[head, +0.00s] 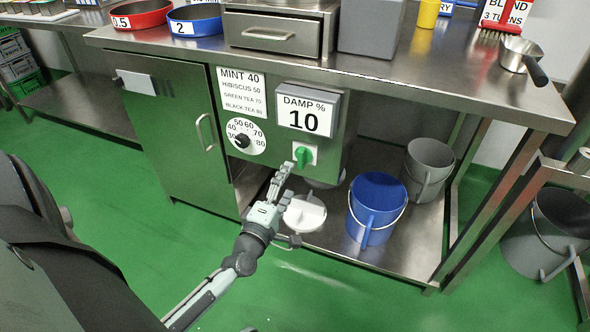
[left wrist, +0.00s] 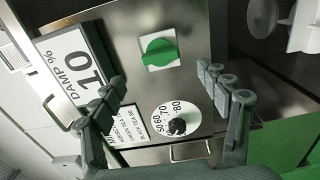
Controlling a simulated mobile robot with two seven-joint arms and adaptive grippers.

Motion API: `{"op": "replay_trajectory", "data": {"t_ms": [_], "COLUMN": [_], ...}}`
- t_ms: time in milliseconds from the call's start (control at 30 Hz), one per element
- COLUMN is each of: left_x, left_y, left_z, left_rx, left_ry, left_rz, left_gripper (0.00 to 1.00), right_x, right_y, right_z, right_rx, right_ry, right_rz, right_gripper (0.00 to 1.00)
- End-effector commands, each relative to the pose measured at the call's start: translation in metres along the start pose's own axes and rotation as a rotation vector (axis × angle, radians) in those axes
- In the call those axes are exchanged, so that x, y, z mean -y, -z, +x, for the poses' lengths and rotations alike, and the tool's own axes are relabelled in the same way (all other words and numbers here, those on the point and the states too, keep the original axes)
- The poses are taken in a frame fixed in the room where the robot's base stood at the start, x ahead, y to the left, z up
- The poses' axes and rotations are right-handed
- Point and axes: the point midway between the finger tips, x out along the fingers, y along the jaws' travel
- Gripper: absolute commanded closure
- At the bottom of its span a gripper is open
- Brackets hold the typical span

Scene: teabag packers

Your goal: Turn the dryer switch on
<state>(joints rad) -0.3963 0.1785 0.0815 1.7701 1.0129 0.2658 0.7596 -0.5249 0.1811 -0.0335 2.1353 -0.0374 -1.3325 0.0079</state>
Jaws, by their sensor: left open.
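The green dryer switch (head: 302,157) sits on a white plate on the front of the steel dryer, below the "DAMP % 10" sign (head: 304,113). It also shows in the left wrist view (left wrist: 159,52), ahead of and between the fingers. A black temperature knob (head: 242,141) on a white dial is left of the switch and points near 40–50. My left gripper (head: 280,178) is just below and left of the switch, and it also shows in the left wrist view (left wrist: 165,95). It is open and empty, apart from the switch. My right gripper is not in view.
A settings sign (head: 242,94) hangs above the dial. A blue bucket (head: 377,205) and a grey bucket (head: 428,165) stand on the lower shelf, right of my gripper. A white round object (head: 304,213) lies below it. The steel counter (head: 440,85) overhangs the panel.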

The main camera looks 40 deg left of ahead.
Motion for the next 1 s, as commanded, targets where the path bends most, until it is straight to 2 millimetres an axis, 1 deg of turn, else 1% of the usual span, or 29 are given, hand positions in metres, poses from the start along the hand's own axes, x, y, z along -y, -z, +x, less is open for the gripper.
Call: {"op": "replay_trajectory", "data": {"t_ms": [33, 100, 200, 300, 1000], "left_x": [0.001, 0.001, 0.000, 0.000, 0.000], "left_y": [0.000, 0.000, 0.000, 0.000, 0.000], "left_z": [-0.011, -0.021, -0.032, -0.036, -0.038], "left_rx": [0.002, 0.002, 0.001, 0.001, 0.000], "left_ry": [0.003, 0.003, 0.001, 0.000, 0.000], "left_rz": [0.001, 0.002, 0.002, 0.001, 0.001], "left_gripper": [0.24, 0.24, 0.24, 0.24, 0.24], "right_x": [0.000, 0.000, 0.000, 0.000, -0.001], "right_y": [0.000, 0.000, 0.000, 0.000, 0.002], "right_z": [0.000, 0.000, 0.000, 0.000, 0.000], "right_rx": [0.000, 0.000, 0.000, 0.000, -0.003], "right_ry": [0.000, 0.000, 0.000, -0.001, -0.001], "right_rz": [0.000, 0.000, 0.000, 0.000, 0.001], "right_gripper": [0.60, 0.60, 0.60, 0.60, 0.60]}}
